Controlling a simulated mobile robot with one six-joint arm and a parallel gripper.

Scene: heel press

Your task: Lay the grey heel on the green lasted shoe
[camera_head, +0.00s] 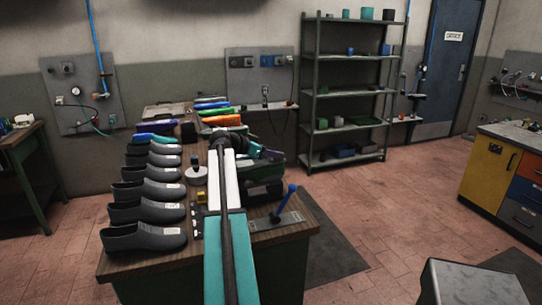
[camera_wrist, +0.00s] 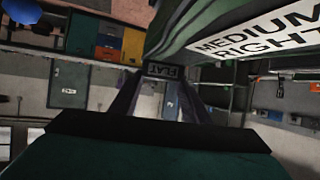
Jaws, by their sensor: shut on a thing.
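In the wrist view, my gripper (camera_wrist: 163,80) is shut on a small dark grey piece marked FLAT, which I take to be the grey heel (camera_wrist: 165,70). The green lasted shoe (camera_wrist: 185,38) is close above and to the right in that view, with a white label reading MEDIUM RIGHT. The heel appears beside the shoe's underside or edge; I cannot tell whether they touch.
The wooden bench (camera_head: 125,265) carries a row of dark grey shoes (camera_head: 145,237) on the left and several coloured shoes (camera_head: 222,120) at the back. A blue-handled lever (camera_head: 287,200) stands at the front right. A green shelf rack (camera_head: 312,90) stands behind.

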